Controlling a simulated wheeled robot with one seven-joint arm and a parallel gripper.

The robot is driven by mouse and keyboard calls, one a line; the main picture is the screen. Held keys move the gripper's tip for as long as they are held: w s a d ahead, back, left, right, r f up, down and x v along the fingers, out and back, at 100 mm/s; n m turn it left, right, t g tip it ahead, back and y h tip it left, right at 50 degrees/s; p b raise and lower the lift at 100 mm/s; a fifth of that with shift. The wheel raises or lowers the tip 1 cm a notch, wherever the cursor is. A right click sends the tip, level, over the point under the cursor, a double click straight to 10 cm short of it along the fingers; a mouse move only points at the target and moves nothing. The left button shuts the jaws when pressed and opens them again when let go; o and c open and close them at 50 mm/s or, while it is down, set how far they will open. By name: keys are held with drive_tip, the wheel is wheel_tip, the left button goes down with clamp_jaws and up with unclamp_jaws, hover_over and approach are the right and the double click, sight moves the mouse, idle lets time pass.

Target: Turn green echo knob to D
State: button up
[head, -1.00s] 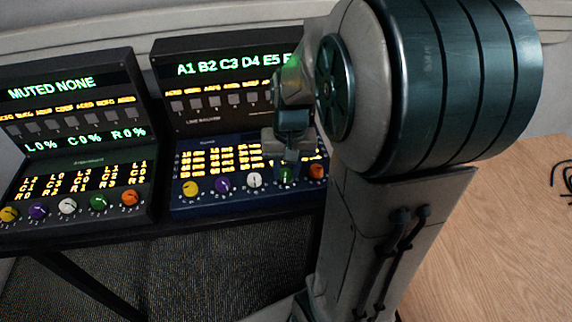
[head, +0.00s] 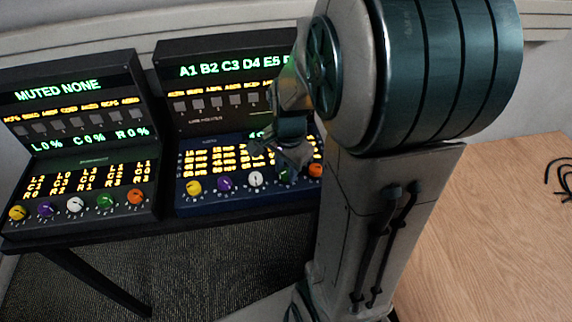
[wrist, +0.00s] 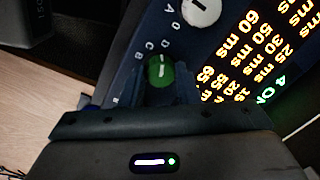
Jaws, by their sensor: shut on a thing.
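The green echo knob (wrist: 160,70) shows in the wrist view, on the dark blue panel, with a white pointer line on its face. White letters stand around it, among them what look like D, C and B. I cannot tell for sure which letter the line points at. In the head view my gripper (head: 289,166) is tilted over the green knob of the right console (head: 222,205) and largely covers it. My gripper is shut on the green knob; its wide dark body fills the bottom of the wrist view.
A white knob (wrist: 201,12) sits close beside the green one. An orange knob (head: 316,170) is just right of my gripper. The left console (head: 85,160) has its own similar knobs, one of them green (head: 105,201). A wooden table (head: 490,240) with a black cable (head: 562,180) is at right.

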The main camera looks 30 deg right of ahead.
drive_tip(key=shift+w+m, duration=0.1)
drive_tip(key=shift+m, duration=0.6)
drive_tip(key=o, duration=1)
drive_tip(key=shift+c, duration=0.2)
wheel_tip(320, 180, up, 14)
drive_tip(key=p, duration=0.1)
drive_tip(key=shift+s, duration=0.45)
drive_tip(key=shift+d+f, duration=0.1)
drive_tip(key=s+a+f+n+t, duration=0.1)
drive_tip(key=s+a+f+n, duration=0.1)
drive_tip(key=n, duration=0.5)
drive_tip(key=s+a+f+n+t, duration=0.1)
drive_tip(key=s+a+f+n, duration=0.1)
drive_tip(key=s+a+n, duration=0.3)
drive_tip(key=shift+s+a+n, duration=0.2)
drive_tip(key=shift+s+n, duration=0.2)
drive_tip(key=shift+n, duration=1.2)
